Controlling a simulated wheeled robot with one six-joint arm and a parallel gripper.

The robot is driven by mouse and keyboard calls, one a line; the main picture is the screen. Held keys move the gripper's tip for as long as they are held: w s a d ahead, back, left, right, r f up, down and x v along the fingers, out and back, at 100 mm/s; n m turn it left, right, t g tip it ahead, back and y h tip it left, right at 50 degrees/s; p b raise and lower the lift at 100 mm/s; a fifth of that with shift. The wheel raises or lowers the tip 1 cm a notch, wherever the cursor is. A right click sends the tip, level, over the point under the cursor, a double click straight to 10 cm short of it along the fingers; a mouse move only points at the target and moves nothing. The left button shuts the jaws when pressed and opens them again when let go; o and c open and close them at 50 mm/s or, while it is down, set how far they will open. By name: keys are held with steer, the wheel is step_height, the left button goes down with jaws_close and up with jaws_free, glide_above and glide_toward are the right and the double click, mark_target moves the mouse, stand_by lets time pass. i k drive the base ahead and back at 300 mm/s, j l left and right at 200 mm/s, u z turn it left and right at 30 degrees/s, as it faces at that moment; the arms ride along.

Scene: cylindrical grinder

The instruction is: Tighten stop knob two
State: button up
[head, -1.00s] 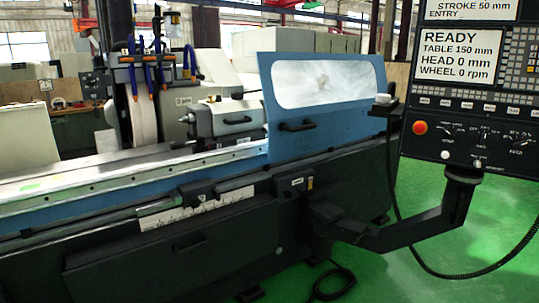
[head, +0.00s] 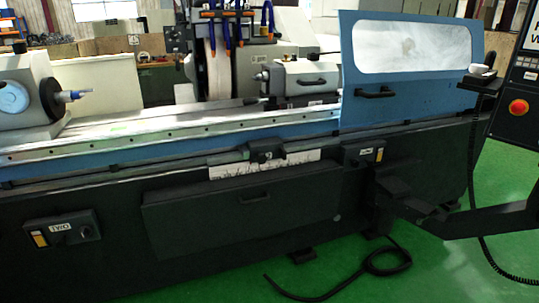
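A dark stop block (head: 266,152) with a small round knob sits on the front rail of the grinder, above a white scale (head: 290,163). I cannot read a number on it. A dark box (head: 62,230) with a white label, a yellowish piece and a round knob (head: 86,233) is on the machine's lower left front; its lettering is too small to read surely. A similar labelled box (head: 365,151) is on the front below the blue door. I cannot tell which knob is stop knob two. My gripper is not in view.
The blue sliding door (head: 405,100) is at the right of the table (head: 150,135). The workhead (head: 25,95) is at the left. A panel arm (head: 450,220) juts out at the right. A black cable (head: 350,275) lies on the green floor in front.

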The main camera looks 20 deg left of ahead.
mark_target(261, 158)
steer(key=i+j, duration=0.2)
steer(key=i, duration=0.2)
steer(key=i+j, duration=0.15)
steer(key=i, duration=0.3)
steer(key=i+j+u, duration=0.1)
steer(key=i, duration=0.3)
steer(key=i+j, duration=0.25)
steer(key=i, duration=0.2)
